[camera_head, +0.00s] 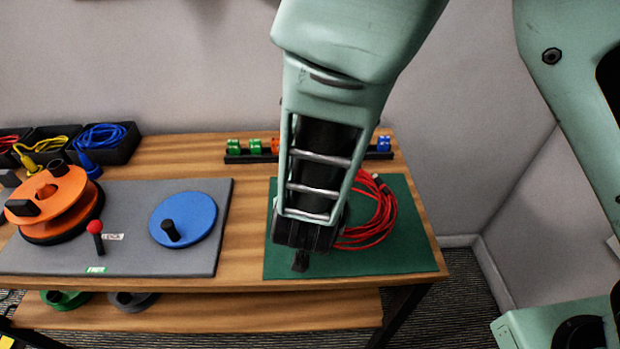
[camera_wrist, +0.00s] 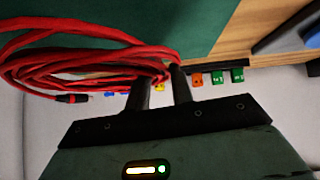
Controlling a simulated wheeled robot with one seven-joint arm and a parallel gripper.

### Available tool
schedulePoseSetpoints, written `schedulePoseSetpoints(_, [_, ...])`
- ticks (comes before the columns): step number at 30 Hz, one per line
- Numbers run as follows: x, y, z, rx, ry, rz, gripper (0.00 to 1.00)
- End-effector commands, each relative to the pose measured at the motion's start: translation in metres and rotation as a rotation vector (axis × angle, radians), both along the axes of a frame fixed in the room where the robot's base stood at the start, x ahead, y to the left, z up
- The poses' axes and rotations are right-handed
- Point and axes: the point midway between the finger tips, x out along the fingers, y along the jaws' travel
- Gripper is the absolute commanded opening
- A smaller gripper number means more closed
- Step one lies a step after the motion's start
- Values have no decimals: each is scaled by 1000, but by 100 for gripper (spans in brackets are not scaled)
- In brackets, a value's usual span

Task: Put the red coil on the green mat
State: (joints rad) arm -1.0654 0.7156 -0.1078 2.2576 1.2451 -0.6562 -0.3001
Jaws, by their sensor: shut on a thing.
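The red coil (camera_head: 375,215) is a looped bundle of red cable. In the head view it lies over the right part of the green mat (camera_head: 405,255), partly hidden behind my arm. I cannot tell whether it rests fully on the mat or is held just above it. My gripper (camera_head: 301,262) is pointed down over the mat, its tips mostly hidden in the head view. In the wrist view my gripper (camera_wrist: 160,92) is shut on one side of the red coil (camera_wrist: 85,58), with loops spreading left and a dark plug hanging out. The green mat (camera_wrist: 120,30) shows behind it.
A grey board (camera_head: 135,245) with an orange reel (camera_head: 62,195) and a blue disc (camera_head: 190,215) lies left of the mat. Dark bins of cables, including a blue one (camera_head: 102,138), stand at the back left. A rack of small coloured blocks (camera_head: 255,147) lies behind the mat.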

Motion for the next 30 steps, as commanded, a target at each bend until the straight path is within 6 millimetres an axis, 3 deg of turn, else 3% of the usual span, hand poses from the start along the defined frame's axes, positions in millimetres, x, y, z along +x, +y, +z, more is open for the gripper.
schedulePoseSetpoints(11, [0,0,-41,-1,0,1,0])
schedulePoseSetpoints(22, [0,0,-45,1,-1,1,0])
schedulePoseSetpoints(23, [0,0,-44,1,0,0,31])
schedulePoseSetpoints(24, [0,0,-44,1,0,0,42])
schedulePoseSetpoints(30, [0,0,-44,1,0,0,45])
